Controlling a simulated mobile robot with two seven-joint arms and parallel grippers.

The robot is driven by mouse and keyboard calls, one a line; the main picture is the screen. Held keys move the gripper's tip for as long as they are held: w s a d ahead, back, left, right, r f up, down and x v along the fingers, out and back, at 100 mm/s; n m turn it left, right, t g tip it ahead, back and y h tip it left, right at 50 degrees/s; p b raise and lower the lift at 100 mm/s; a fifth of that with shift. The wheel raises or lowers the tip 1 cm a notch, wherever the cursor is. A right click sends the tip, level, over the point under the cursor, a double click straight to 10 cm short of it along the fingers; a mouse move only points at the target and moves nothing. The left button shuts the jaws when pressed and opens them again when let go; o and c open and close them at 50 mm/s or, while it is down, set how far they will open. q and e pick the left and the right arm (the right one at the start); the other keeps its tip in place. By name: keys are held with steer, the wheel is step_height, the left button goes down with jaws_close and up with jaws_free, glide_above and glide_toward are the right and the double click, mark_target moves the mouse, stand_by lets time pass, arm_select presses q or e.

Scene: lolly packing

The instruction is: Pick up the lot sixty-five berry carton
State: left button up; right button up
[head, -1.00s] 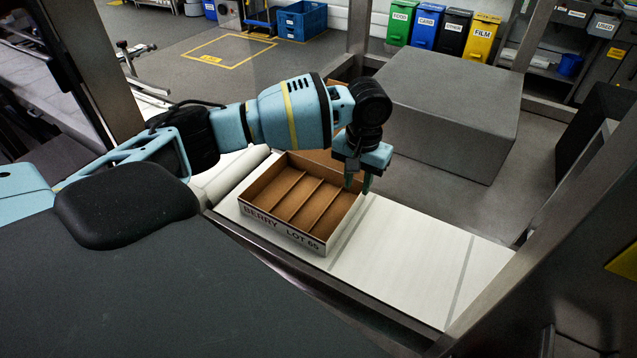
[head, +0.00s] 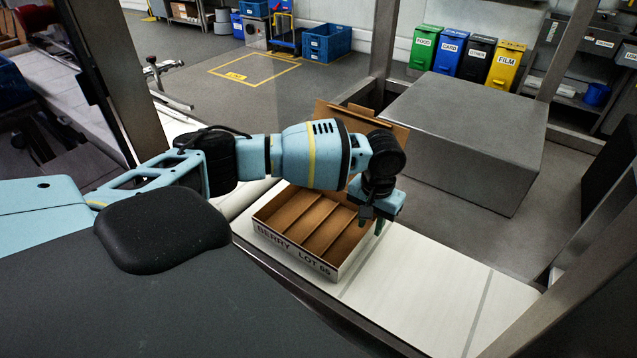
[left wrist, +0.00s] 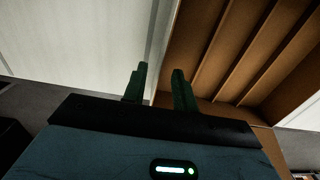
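The berry carton (head: 294,252) is an open tray with white outer walls, brown inside and several long compartments. Its front reads "BERRY LOT 65". It sits on the white conveyor surface and looks empty. It also shows in the left wrist view (left wrist: 213,45). My left gripper (head: 372,224) points down at the carton's right wall. In the left wrist view the left gripper's fingers (left wrist: 160,88) are apart, one on the outer side of the wall and one on the inner side. I see no clear contact. My right gripper is not in view.
A brown panel (head: 385,122) stands up behind the carton, partly hidden by my arm. A large grey block (head: 465,125) is beyond the conveyor. The white surface (head: 430,290) right of the carton is clear. Metal posts frame both sides. Coloured bins (head: 465,55) stand far back.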

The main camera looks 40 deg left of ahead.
arm_select(q)
step_height(320, 180, down, 2)
steer(key=shift+f, duration=0.15)
jaws_close()
stand_by(0.4)
